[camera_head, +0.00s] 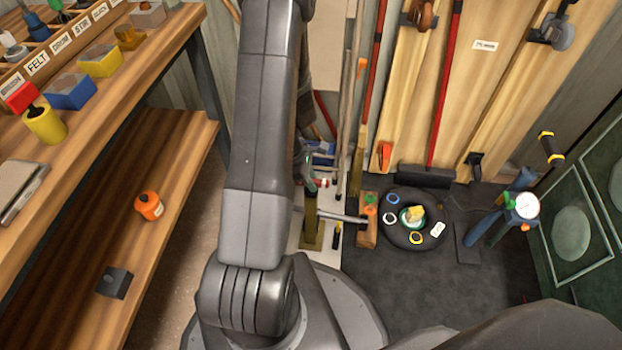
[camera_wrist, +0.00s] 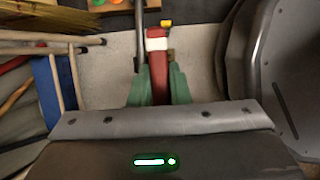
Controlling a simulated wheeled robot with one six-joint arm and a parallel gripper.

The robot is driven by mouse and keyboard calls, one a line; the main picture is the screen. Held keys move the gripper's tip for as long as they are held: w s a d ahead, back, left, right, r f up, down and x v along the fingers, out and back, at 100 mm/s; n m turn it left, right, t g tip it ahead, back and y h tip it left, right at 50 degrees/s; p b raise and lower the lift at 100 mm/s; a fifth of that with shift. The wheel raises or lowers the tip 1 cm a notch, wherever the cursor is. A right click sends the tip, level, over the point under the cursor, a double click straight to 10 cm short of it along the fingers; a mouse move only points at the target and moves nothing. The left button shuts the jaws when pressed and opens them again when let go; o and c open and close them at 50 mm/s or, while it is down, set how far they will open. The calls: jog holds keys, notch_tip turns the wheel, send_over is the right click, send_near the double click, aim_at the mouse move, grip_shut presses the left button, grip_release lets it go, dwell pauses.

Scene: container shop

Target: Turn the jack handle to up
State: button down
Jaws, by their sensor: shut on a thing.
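The jack stands on the floor in the middle of the head view, with an olive post (camera_head: 313,220) and a grey bar (camera_head: 343,217) reaching right to a wooden block. A red handle with a white band (camera_wrist: 158,68), apparently the jack handle, lies between the green fingers of my gripper (camera_wrist: 159,88) in the wrist view. My gripper is shut on it. In the head view my arm hides most of the gripper; a small red and white end (camera_head: 321,183) shows beside the post. The handle's far side and pivot are hidden.
A wooden shelf unit (camera_head: 185,140) stands on the left, with an orange container (camera_head: 149,206) on its lower board. Poles lean behind the jack.

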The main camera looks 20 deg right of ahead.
jog(key=shift+m, duration=0.3)
jog(key=c, duration=1.4)
grip_release()
jog(key=shift+d, duration=0.1)
jog(key=shift+o, duration=0.2)
jog(key=p+v, duration=0.5)
jog(key=v, duration=0.9)
jog(key=shift+p, duration=0.3)
jog(key=shift+w+d+f, duration=0.1)
jog(key=shift+d, duration=0.05)
jog(key=b+x, duration=0.5)
jog(key=x, duration=0.9)
jog(key=shift+a+b, duration=0.2)
jog(key=shift+b, duration=0.15)
